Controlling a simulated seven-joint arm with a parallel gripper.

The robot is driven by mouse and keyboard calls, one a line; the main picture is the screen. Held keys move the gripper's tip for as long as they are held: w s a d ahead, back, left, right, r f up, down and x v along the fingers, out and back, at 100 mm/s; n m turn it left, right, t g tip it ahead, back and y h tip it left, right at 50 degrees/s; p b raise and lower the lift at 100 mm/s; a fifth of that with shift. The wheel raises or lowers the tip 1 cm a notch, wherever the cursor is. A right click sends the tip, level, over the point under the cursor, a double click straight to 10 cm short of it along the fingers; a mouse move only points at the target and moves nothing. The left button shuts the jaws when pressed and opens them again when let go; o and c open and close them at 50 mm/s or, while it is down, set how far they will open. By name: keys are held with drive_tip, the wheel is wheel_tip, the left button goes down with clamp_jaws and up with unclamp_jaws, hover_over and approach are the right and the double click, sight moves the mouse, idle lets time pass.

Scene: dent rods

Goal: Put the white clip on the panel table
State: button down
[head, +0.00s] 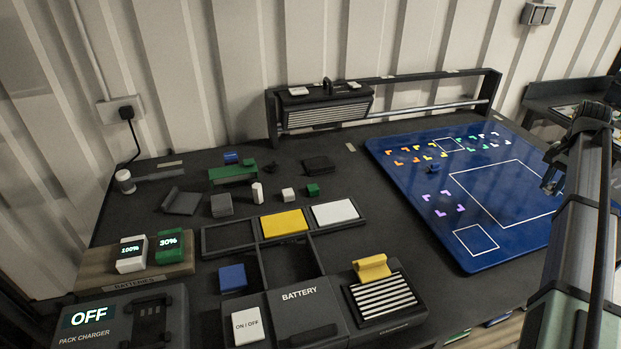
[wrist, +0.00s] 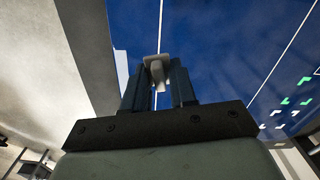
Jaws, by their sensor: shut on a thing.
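My gripper (wrist: 160,88) is shut on a small pale, off-white piece, which looks like the white clip (wrist: 157,68); its top sticks out beyond the fingertips. In the head view my gripper (head: 552,178) is over the right part of the blue panel (head: 400,180), which has white outlines and coloured corner marks. The clip cannot be made out there. In the wrist view the blue panel (wrist: 215,40) fills the background behind the clip. I cannot tell how high the clip is above the panel.
A dark work table (head: 340,215) carries the panel. A small blue piece (head: 432,169) sits on the panel's left part. A battery unit (head: 300,310), yellow and white tiles (head: 335,212) and several small blocks occupy the left side. A dark rack (head: 325,105) stands behind. The panel's middle is clear.

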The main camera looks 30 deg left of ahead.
drive_tip(key=s+a+n, duration=0.2)
drive_tip(key=s+a, duration=0.1)
drive_tip(key=a, duration=1.4)
drive_tip(key=s+a+f+n, duration=0.1)
drive_tip(key=s+a+n, duration=0.25)
drive_tip(key=a, duration=1.35)
drive_tip(key=s+a+n, duration=0.2)
drive_tip(key=s+a, duration=0.1)
drive_tip(key=a, duration=1.4)
drive_tip(key=n, duration=0.8)
hover_over(149, 221)
drive_tip(key=shift+f, duration=5.5)
drive_tip(key=shift+f, duration=0.1)
